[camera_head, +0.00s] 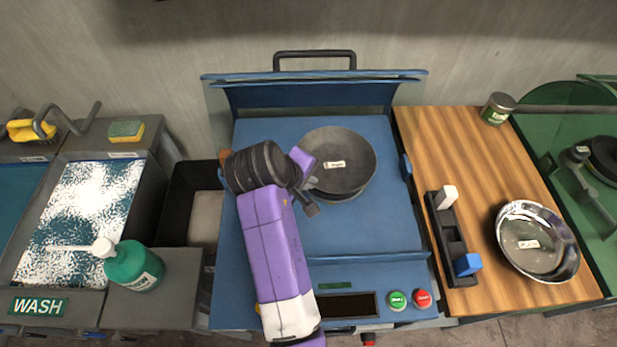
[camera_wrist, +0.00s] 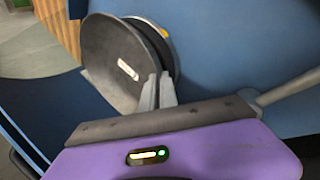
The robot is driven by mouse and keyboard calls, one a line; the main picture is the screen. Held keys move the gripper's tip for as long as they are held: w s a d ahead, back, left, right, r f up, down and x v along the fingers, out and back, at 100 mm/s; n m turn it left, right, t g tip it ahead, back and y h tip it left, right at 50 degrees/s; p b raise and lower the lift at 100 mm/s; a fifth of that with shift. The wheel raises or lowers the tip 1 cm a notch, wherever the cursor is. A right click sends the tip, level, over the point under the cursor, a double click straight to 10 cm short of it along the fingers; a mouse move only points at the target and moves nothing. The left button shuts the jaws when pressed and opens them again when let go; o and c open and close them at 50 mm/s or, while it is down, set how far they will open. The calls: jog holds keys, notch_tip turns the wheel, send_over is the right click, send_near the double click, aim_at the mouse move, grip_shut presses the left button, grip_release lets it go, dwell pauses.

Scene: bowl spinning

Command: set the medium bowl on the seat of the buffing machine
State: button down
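A dark grey bowl (camera_head: 350,178) with a small white label is over the blue buffing machine (camera_head: 370,228), at the middle of its deck. The bowl also shows in the wrist view (camera_wrist: 105,60). A dark round seat (camera_wrist: 163,48) shows partly behind and under the bowl; the bowl hides most of it, and I cannot tell whether the two touch. My gripper (camera_head: 312,182) is at the bowl's left rim. In the wrist view its two fingers (camera_wrist: 157,90) are close together with the rim between them. The label is too small to read.
The machine's lid (camera_head: 310,95) is raised. A shiny bowl (camera_head: 520,255) stands on the wooden top (camera_head: 450,135) at right, beside a dark rack (camera_head: 450,240) with white and blue blocks and a small jar (camera_head: 498,108). A wash basin and green bottle (camera_head: 135,268) are at left.

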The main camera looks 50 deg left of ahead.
jog(key=shift+r+p, duration=0.1)
jog(key=shift+p, duration=0.25)
dwell(0.3)
jog(key=c, duration=1.6)
grip_release()
jog(key=shift+o, duration=0.2)
jog(key=a+v, duration=0.1)
jog(key=v, duration=0.6)
jog(key=shift+s+d+r+b, duration=0.25)
jog(key=shift+d+b, duration=0.15)
jog(key=shift+d, duration=0.15)
